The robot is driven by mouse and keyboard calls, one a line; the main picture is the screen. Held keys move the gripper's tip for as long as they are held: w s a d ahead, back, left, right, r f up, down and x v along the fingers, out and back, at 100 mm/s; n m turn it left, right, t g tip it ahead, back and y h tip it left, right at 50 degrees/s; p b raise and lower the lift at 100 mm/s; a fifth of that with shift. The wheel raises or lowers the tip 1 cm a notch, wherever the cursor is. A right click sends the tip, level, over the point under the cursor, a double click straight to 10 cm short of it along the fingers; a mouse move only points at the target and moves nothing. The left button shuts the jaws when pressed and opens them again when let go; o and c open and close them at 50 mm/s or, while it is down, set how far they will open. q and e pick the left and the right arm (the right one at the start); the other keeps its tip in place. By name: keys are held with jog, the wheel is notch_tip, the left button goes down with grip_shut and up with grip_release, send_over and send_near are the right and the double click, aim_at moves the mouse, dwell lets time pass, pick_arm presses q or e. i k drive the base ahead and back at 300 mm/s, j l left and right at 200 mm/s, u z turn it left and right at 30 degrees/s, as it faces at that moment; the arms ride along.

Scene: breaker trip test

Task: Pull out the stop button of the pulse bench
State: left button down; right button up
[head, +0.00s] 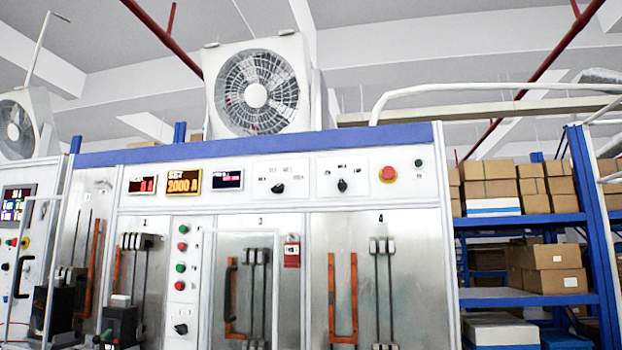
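The pulse bench (330,197) fills the middle of the head view, a white cabinet with a blue top edge and a control panel above numbered bays. Neither of my grippers shows in this view.
A fan (257,92) stands on top of the bench. A clear door with a black handle (230,290) covers bay 3, with a red lock tag (292,251) beside it. Blue shelving (525,219) with cardboard boxes stands at the right. Another cabinet (18,240) stands at the left.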

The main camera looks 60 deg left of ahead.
aim_at(387, 172)
jog(key=u, duration=1.5)
